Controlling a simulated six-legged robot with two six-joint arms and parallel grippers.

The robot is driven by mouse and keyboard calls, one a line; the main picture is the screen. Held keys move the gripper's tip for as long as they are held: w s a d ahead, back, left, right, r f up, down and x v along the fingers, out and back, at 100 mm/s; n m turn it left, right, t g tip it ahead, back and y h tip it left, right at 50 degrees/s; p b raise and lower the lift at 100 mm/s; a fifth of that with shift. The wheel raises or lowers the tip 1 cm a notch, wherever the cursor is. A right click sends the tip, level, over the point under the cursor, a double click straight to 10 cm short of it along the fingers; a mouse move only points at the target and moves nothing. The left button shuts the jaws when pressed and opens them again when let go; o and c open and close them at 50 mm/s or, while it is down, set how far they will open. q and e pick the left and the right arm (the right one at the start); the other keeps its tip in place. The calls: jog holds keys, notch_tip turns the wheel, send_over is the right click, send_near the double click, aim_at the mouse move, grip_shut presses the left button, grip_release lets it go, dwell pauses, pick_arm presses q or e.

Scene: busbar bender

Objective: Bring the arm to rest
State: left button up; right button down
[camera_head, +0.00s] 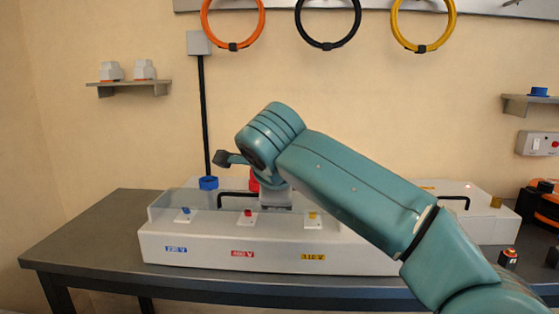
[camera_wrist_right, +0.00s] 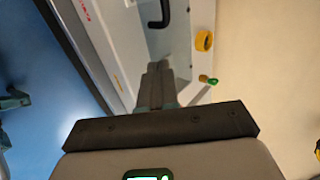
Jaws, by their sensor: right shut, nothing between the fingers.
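My right arm (camera_head: 350,185) is teal. It comes in from the lower right in the head view and reaches over the white bender unit (camera_head: 190,250) on the table. Its wrist (camera_head: 270,135) is bent above the unit's middle. The fingers cannot be made out clearly in the head view. In the wrist view my right gripper (camera_wrist_right: 158,66) has its dark fingers together and empty, in front of a white housing with a black handle (camera_wrist_right: 165,12) and a yellow ring (camera_wrist_right: 204,41). Whether they touch the housing cannot be told. My left gripper is not in view.
The dark table (camera_head: 95,240) is bare at its left end. Orange (camera_head: 206,28), black (camera_head: 302,28) and yellow (camera_head: 396,28) rings hang on the wall. A black pole (camera_head: 202,120) stands behind the unit. A black-orange case (camera_head: 540,205) is at the right edge.

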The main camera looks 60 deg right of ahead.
jog(key=p+v, duration=0.2)
jog(key=v, duration=0.8)
jog(key=shift+s+r, duration=0.15)
jog(key=shift+r, duration=0.1)
jog(key=shift+d, duration=0.15)
